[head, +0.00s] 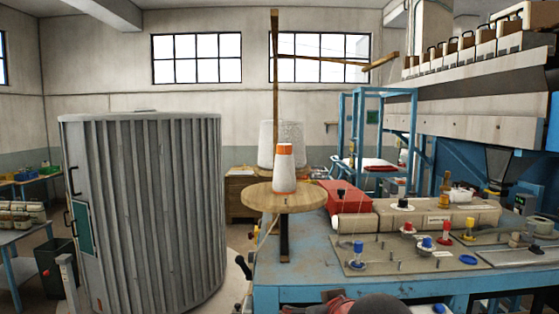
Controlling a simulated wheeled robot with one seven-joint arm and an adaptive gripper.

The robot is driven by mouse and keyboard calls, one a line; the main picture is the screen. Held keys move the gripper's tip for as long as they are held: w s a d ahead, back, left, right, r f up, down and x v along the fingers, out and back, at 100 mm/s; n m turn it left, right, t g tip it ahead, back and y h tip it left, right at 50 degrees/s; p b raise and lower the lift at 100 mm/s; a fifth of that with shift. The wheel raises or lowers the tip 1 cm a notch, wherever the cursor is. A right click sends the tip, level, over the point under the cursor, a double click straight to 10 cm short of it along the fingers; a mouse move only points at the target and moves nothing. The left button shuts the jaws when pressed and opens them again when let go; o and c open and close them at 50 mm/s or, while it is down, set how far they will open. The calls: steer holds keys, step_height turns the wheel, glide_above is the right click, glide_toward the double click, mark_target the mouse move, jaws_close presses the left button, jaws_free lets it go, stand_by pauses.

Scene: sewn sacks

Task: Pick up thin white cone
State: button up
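A slim white cone (284,178) with an orange top and an orange band at its foot stands upright on a round wooden disc (257,198). Behind it are two wider white cones, one on the left (265,146) and one on the right (298,143); the slim cone partly covers them. A wooden post rises behind the slim cone. A dark rounded part with a reddish piece shows at the bottom edge, cut off by the frame; I cannot tell what it is. No gripper fingers show.
A blue workbench (310,270) right of centre holds a red box (345,196), brown rolls and a panel (410,256) with small coloured spools. A grey ribbed cabinet (150,210) stands left. A dark lever (242,266) rises near the bench's left edge. Floor shows between cabinet and bench.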

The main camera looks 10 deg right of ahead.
mark_target(286, 151)
steer(key=w+r+t+p, duration=0.2)
steer(key=w+r+p, duration=0.2)
steer(key=w+r, duration=0.3)
steer(key=w+r+t+p, duration=0.2)
steer(key=w+r+p, duration=0.2)
steer(key=w+r, duration=0.4)
steer(key=w+r+t+p, duration=0.3)
steer(key=w+r+p, duration=0.2)
steer(key=r, duration=0.9)
steer(key=shift+w+d+r+h, duration=0.15)
steer(key=shift+w+h, duration=0.05)
steer(key=shift+w, duration=0.65)
steer(key=shift+w+d+r+h, duration=0.15)
steer(key=shift+w+h, duration=0.05)
steer(key=shift+w, duration=0.6)
steer(key=shift+w+r, duration=0.1)
steer(key=shift+w, duration=0.1)
steer(key=shift+w+d+r+p, duration=0.15)
steer(key=shift+w+p, duration=0.65)
steer(key=shift+w, duration=1.1)
steer(key=shift+w+d+f+p, duration=0.1)
steer(key=shift+w+p, duration=0.7)
steer(key=shift+w, duration=1.1)
steer(key=shift+s+r, duration=0.1)
steer(key=shift+c, duration=0.5)
steer(key=c, duration=1.5)
jaws_close()
